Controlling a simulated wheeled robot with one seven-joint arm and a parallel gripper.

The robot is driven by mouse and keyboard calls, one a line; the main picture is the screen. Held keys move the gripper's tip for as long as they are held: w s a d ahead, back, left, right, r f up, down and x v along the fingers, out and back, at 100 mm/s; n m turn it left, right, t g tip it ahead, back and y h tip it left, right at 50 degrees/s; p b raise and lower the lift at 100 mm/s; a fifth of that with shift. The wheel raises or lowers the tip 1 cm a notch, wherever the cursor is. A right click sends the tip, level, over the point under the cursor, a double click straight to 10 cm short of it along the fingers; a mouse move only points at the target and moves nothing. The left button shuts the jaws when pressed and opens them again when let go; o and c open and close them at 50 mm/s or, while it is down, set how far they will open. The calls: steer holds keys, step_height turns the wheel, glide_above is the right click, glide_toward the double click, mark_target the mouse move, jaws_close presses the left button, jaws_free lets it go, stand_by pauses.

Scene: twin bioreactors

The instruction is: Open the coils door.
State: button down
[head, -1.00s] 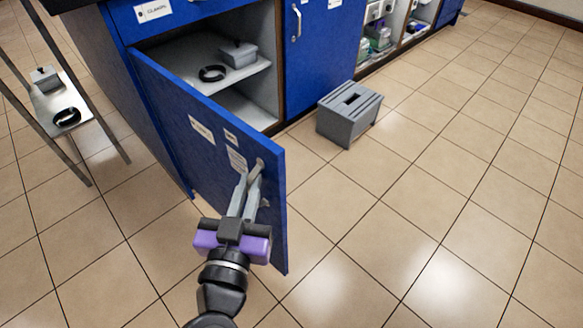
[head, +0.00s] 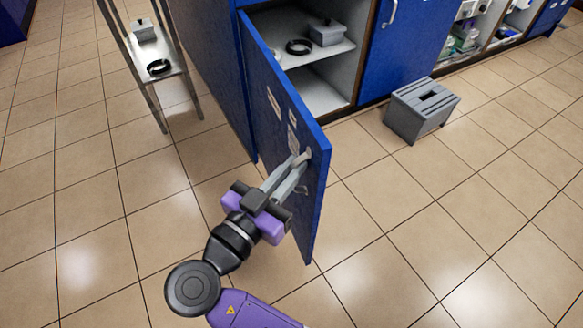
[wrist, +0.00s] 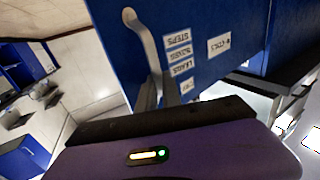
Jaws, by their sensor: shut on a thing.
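The blue coils door (head: 287,125) stands wide open, swung out from its cabinet on its left-hand hinge side. Its pale handle (head: 302,158) is near the free edge, and white labels are beside it. In the wrist view the door (wrist: 200,22) shows a label reading "COILS", and the handle (wrist: 140,35) curves down behind my gripper. My gripper (head: 297,170) is shut on the handle. Inside the cabinet, a shelf (head: 325,50) carries a black coil (head: 299,47) and a grey lidded box (head: 326,33).
A metal rack (head: 168,75) with another black ring and a grey box stands left of the door. A grey step stool (head: 421,110) is on the floor at right. Tiled floor (head: 390,220) is clear around the door.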

steer(key=c, duration=1.5)
jaws_free()
steer(key=shift+w+f, duration=0.1)
steer(key=shift+w, duration=0.25)
steer(key=shift+c, duration=0.2)
steer(key=shift+s, duration=0.1)
steer(key=shift+s+a, duration=0.1)
steer(key=p+v, duration=0.2)
steer(key=v, duration=0.5)
steer(key=shift+s+a, duration=0.2)
steer(key=shift+s, duration=0.1)
